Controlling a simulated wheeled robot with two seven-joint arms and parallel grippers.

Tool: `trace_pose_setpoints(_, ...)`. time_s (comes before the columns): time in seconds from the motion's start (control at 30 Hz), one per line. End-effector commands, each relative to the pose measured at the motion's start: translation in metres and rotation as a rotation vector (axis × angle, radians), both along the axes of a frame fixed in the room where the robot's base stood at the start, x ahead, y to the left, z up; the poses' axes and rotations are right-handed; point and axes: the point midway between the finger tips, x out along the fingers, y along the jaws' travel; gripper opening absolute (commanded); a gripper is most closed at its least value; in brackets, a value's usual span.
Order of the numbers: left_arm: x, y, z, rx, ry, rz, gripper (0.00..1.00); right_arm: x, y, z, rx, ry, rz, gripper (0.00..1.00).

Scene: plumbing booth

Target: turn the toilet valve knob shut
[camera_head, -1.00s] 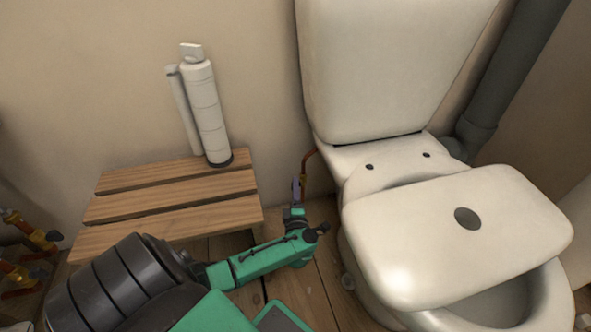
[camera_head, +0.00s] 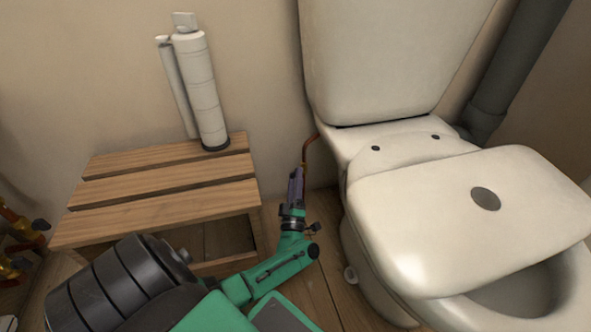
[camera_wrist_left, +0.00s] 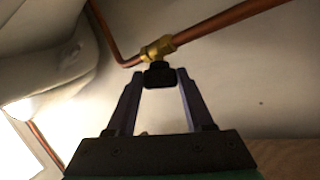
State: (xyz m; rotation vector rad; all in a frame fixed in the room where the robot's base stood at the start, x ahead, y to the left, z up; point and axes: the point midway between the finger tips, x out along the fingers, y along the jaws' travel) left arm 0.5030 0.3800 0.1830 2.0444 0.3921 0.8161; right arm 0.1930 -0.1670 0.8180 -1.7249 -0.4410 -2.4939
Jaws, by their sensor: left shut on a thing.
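The toilet valve has a brass body (camera_wrist_left: 158,48) on a copper pipe and a small black knob (camera_wrist_left: 159,74) in the left wrist view. My left gripper (camera_wrist_left: 160,84) has its two fingertips on either side of the black knob and is shut on it. In the head view my left gripper (camera_head: 296,180) reaches to the foot of the copper pipe (camera_head: 308,150) beside the toilet (camera_head: 358,215); the knob itself is hidden there. My right gripper is not in view.
A wooden slatted bench (camera_head: 165,184) stands left of my gripper, with a white cylinder (camera_head: 203,95) on it. The toilet lid (camera_head: 430,230) lies askew over the bowl. A dark grey pipe (camera_head: 515,75) rises behind. Brass fittings (camera_head: 18,225) show at far left.

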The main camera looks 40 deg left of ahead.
Motion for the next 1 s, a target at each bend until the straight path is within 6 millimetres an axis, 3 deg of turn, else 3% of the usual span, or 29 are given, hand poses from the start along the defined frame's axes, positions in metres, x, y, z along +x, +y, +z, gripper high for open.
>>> trace_pose_setpoints(0.47, -0.001, -0.001, -0.002, 0.016, 0.003, -0.001, 0.0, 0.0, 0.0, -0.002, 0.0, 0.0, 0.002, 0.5)
trace_pose_setpoints(0.5, -0.001, -0.001, -0.002, 0.015, 0.003, -0.001, 0.68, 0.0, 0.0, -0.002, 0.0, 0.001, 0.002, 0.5)
trace_pose_setpoints(0.53, -0.001, 0.0, -0.002, 0.015, 0.002, 0.0, 0.79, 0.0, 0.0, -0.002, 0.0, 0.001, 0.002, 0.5)
trace_pose_setpoints(0.87, 0.0, 0.0, 0.001, 0.016, 0.0, -0.001, 0.82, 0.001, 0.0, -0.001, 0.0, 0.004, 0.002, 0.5)
trace_pose_setpoints(1.0, 0.0, 0.0, 0.019, 0.015, -0.002, 0.0, 0.82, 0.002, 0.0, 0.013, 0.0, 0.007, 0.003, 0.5)
